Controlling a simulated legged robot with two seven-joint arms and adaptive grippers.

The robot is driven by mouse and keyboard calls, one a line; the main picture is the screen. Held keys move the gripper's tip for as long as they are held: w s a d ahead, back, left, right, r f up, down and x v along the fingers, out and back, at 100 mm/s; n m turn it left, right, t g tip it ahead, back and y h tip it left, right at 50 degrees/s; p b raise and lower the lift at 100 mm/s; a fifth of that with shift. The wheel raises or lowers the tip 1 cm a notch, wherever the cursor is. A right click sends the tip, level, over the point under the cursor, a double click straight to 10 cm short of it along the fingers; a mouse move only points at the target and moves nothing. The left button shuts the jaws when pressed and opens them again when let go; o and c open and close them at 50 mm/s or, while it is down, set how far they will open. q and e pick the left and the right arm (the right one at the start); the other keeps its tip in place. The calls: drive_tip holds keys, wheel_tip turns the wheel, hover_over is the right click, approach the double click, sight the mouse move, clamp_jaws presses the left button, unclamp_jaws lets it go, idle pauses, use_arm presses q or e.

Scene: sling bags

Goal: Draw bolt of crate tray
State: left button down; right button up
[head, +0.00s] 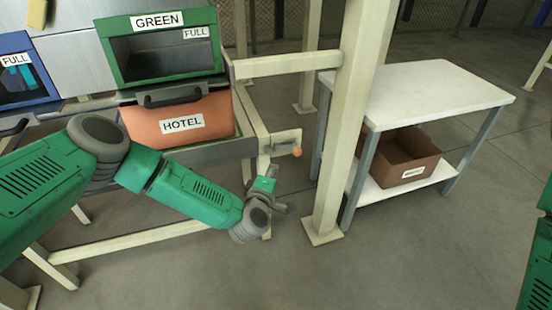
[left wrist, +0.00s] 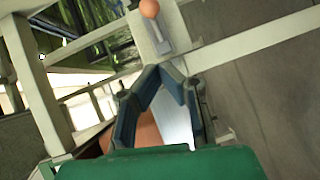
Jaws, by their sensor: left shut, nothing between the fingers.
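The bolt's orange round knob (head: 297,151) is at the right end of a pale bracket on the rack's front corner. It also shows at the top of the left wrist view (left wrist: 149,8), on a short grey stem by a pale plate. The orange crate (head: 155,123) labelled HOTEL sits in its tray (head: 240,148) beside the bolt. My left gripper (head: 272,171) is just below and left of the knob, apart from it. In the left wrist view its dark fingers (left wrist: 162,70) meet at the tips, with nothing between them. My right gripper is out of view.
A green bin (head: 112,58) labelled GREEN and FULL stands above the crate. A cream post (head: 345,130) rises right of the bolt. Beyond it is a white-topped table (head: 430,85) with a brown box (head: 405,160) on its lower shelf. The floor in front is clear.

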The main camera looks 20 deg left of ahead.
use_arm(q)
drive_tip(key=s+d+f+m+g+h+p, duration=0.1)
drive_tip(key=s+d+m+g+h+p, duration=0.3)
drive_tip(key=s, duration=0.7)
drive_tip(key=s+d+f+m+g+h+p, duration=0.15)
drive_tip(key=s+d+m+g, duration=0.35)
drive_tip(key=s, duration=0.6)
drive_tip(key=s+a+r+m+g+y+p, duration=0.3)
drive_tip(key=s+a+m+g+y, duration=0.2)
drive_tip(key=s+a, duration=1.4)
drive_tip(key=s+m+g, duration=0.1)
drive_tip(key=m, duration=0.2)
drive_tip(key=shift+s+a+r+g, duration=0.3)
drive_tip(key=shift+a+r+g, duration=0.05)
drive_tip(key=shift+r+g, duration=0.05)
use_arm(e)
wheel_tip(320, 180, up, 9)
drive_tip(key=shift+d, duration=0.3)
